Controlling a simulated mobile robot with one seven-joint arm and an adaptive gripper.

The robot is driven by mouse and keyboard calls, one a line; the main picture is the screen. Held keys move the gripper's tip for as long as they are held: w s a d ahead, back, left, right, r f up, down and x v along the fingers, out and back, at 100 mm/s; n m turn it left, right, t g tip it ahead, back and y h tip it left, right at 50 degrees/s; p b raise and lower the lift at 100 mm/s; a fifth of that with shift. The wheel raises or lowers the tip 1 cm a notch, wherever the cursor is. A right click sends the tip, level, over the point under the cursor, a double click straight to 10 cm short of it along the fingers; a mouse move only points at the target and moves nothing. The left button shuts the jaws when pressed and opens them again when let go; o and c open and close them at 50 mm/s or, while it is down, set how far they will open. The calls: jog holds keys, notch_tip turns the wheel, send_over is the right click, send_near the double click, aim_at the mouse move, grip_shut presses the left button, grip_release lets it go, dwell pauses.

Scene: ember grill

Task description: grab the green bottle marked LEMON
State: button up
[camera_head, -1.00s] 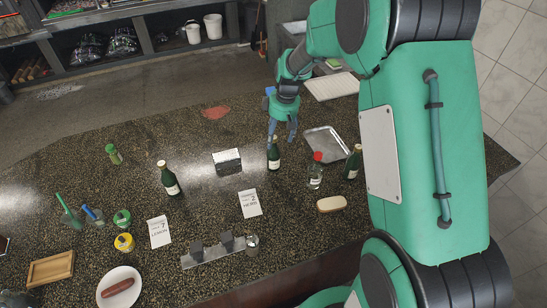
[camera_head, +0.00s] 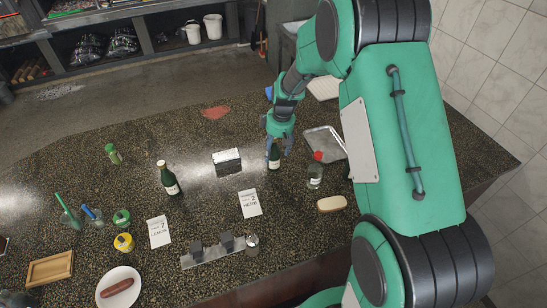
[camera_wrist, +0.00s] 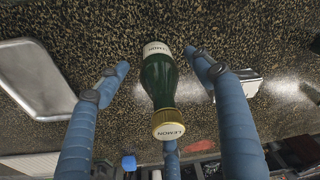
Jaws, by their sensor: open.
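The green bottle marked LEMON (camera_wrist: 157,84) shows in the wrist view with a gold cap and a white label, both reading LEMON. In the head view it stands upright on the counter (camera_head: 274,161), its upper part hidden by my fingers. My gripper (camera_head: 279,150) is open and comes down over it from above. In the wrist view the blue fingers of my gripper (camera_wrist: 156,62) are spread on both sides of the bottle, with gaps, and a third finger shows beyond the cap.
Another green bottle (camera_head: 170,181) stands to the left. A clear bottle with a red cap (camera_head: 315,175) stands close on the right, near a metal tray (camera_head: 324,142). A napkin holder (camera_head: 227,159) is to the left. Cards (camera_head: 159,232) lie in front.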

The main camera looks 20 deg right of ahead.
aim_at(273, 155)
jog(key=shift+w+a+f, duration=0.1)
jog(key=shift+w+f, duration=0.15)
jog(key=shift+f, duration=1.05)
jog(key=shift+w+f, duration=0.2)
jog(key=shift+f, duration=1.1)
jog(key=c, duration=1.6)
jog(key=shift+r, duration=0.2)
